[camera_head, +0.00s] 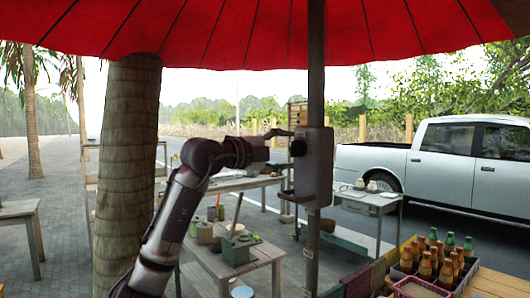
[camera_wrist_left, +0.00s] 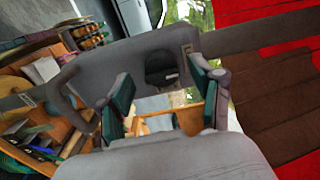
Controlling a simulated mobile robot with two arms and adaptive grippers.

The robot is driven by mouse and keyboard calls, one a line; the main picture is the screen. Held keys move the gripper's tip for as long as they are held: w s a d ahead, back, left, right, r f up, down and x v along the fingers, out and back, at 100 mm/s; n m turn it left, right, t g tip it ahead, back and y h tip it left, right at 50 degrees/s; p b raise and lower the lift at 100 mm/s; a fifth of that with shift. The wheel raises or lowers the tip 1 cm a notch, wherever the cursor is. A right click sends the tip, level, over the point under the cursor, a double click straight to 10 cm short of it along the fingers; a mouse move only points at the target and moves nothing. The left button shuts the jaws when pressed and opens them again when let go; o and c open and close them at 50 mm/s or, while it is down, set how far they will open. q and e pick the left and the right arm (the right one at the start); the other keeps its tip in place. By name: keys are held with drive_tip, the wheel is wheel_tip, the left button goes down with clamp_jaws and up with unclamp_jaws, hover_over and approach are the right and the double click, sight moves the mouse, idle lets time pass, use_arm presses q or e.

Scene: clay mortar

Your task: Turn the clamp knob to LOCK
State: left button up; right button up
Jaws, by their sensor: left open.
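The clamp is a grey box (camera_head: 313,165) fixed to the umbrella pole in the head view. Its black round knob (camera_head: 298,147) is on the left side of the box, facing my arm. My left gripper (camera_head: 287,147) is at the knob, with its fingers pointing right toward the box. In the left wrist view, the green-padded fingers of my left gripper (camera_wrist_left: 162,98) are spread wide and empty. The dark knob (camera_wrist_left: 161,69) shows between and beyond them on the grey clamp face (camera_wrist_left: 120,65). I cannot tell whether the fingers touch the knob. No LOCK marking is readable. My right gripper is out of view.
The umbrella pole (camera_head: 316,90) rises through the clamp to a red canopy (camera_head: 250,30). A thick palm trunk (camera_head: 125,170) stands left of my arm. A low table (camera_head: 250,262) with jars is below. A bottle crate (camera_head: 405,270) is at lower right.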

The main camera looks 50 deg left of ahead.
use_arm(q)
drive_tip(key=s, duration=1)
drive_tip(key=shift+s+a, duration=0.3)
drive_tip(key=shift+a, duration=0.15)
